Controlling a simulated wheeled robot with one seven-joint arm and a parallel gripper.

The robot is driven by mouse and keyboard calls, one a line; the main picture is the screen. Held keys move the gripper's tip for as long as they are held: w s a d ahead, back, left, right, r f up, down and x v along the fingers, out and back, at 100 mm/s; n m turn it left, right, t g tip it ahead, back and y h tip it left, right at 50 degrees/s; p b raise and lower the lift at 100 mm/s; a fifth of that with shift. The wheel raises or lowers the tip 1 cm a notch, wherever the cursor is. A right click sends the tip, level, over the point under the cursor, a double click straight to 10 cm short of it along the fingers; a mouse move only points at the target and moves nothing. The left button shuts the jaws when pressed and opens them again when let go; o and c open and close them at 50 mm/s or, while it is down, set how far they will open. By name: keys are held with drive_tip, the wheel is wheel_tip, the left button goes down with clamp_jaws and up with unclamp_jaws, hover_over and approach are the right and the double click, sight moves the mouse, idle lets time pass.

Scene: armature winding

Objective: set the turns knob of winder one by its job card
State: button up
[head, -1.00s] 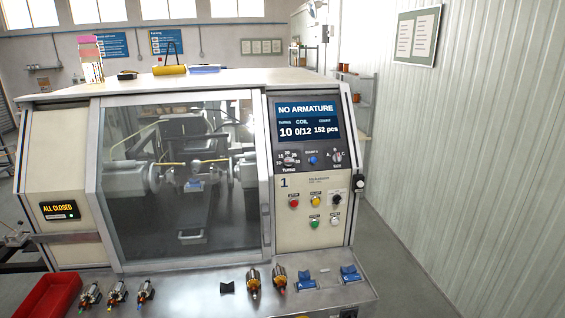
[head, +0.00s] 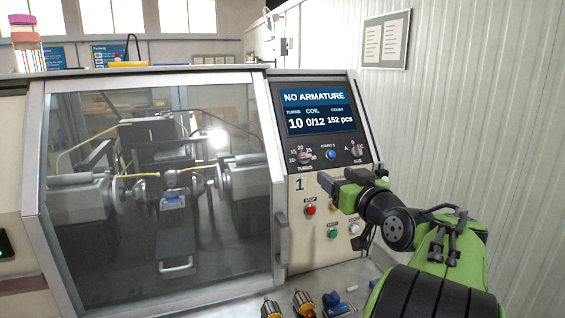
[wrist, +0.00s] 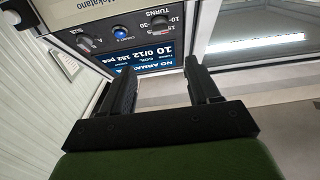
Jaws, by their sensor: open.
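The turns knob (head: 305,157) of winder one is a grey dial with marks from 10 to 30 on the dark control panel, below the display (head: 318,107). The display reads NO ARMATURE, turns 10, coil 0/12, count 152 pcs. The knob's pointer is too small to read. My gripper (head: 338,181) is open and empty, in front of the panel, below and right of the knob in the head view. In the wrist view the panel is upside down. The knob (wrist: 160,21) lies beyond the open fingers (wrist: 160,70), apart from them. I cannot make out a job card for winder one.
Red (head: 310,209) and green (head: 332,233) buttons are below. The glass door (head: 150,190) is at left, with armatures (head: 303,303) on the front ledge.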

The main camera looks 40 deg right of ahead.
sight(307, 155)
drive_tip(key=p+x, duration=0.2)
drive_tip(key=x, duration=0.5)
drive_tip(key=p+x, duration=0.3)
drive_tip(key=x, duration=0.4)
drive_tip(key=shift+w+r, duration=0.2)
drive_tip(key=shift+w, duration=0.05)
drive_tip(key=shift+w+f, duration=0.1)
drive_tip(key=shift+w, duration=0.15)
drive_tip(key=shift+s, duration=0.15)
drive_tip(key=shift+c, duration=0.7)
drive_tip(key=c, duration=0.9)
drive_tip(key=shift+a+m, duration=0.1)
drive_tip(key=shift+m, duration=0.3)
drive_tip(key=m+g+h, duration=0.1)
drive_tip(key=m, duration=0.2)
drive_tip(key=m+g+h, duration=0.1)
drive_tip(key=m+h, duration=0.1)
drive_tip(key=m, duration=0.1)
drive_tip(key=shift+a+h+b, duration=0.2)
drive_tip(key=shift+h+b, duration=0.1)
drive_tip(key=shift+b, duration=0.1)
drive_tip(key=shift+m+g+h, duration=0.45)
drive_tip(key=shift+m+g, duration=0.2)
drive_tip(key=shift+m, duration=0.55)
drive_tip(key=shift+m+g+h, duration=0.45)
drive_tip(key=shift+m+g, duration=0.2)
drive_tip(key=shift+m, duration=0.55)
